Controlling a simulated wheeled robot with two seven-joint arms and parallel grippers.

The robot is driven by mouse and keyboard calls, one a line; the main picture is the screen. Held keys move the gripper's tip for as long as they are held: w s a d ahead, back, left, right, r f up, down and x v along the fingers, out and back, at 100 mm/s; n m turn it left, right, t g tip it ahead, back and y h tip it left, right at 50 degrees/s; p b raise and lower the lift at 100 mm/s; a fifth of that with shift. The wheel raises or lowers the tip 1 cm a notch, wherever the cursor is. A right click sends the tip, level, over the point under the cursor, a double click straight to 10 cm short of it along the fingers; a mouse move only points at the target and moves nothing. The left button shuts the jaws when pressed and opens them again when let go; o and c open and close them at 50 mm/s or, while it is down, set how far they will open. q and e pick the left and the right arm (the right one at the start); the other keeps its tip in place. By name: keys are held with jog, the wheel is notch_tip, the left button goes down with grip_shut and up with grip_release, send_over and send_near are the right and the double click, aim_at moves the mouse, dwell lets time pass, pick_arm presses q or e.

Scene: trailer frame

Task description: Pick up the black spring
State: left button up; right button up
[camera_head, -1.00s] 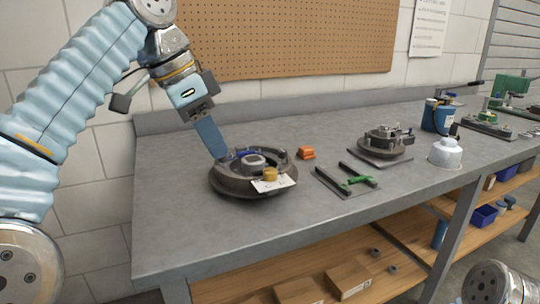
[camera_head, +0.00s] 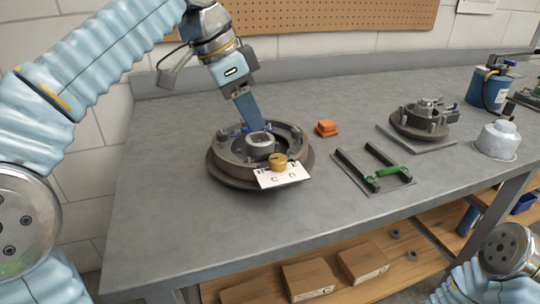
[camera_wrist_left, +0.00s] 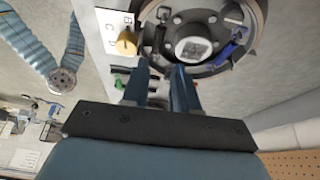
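A round brake drum assembly (camera_head: 222,170) sits on the grey workbench, with a pale hub in its middle. My left gripper (camera_head: 254,126) points down over the back part of the drum, behind the hub. In the left wrist view the gripper (camera_wrist_left: 161,68) has its two blue fingers apart, with nothing clearly held between them. A dark slender part that looks like the black spring (camera_wrist_left: 160,38) lies inside the drum beside the hub, just beyond the fingertips. I cannot tell whether the fingers touch it. My right gripper is out of view.
A yellow knob (camera_head: 278,162) and a lettered white card (camera_head: 282,176) are at the drum's front edge. Orange blocks (camera_head: 326,128), a black-and-green fixture (camera_head: 392,171), a second drum assembly (camera_head: 420,120) and a white canister (camera_head: 497,139) stand to the right. The bench's front left is clear.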

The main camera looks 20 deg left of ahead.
aim_at(268, 154)
pick_arm(q)
jog(key=x, duration=0.7)
jog(key=shift+s+d+f, duration=0.1)
jog(key=shift+s+f, duration=0.1)
jog(key=shift+f, duration=0.25)
grip_shut()
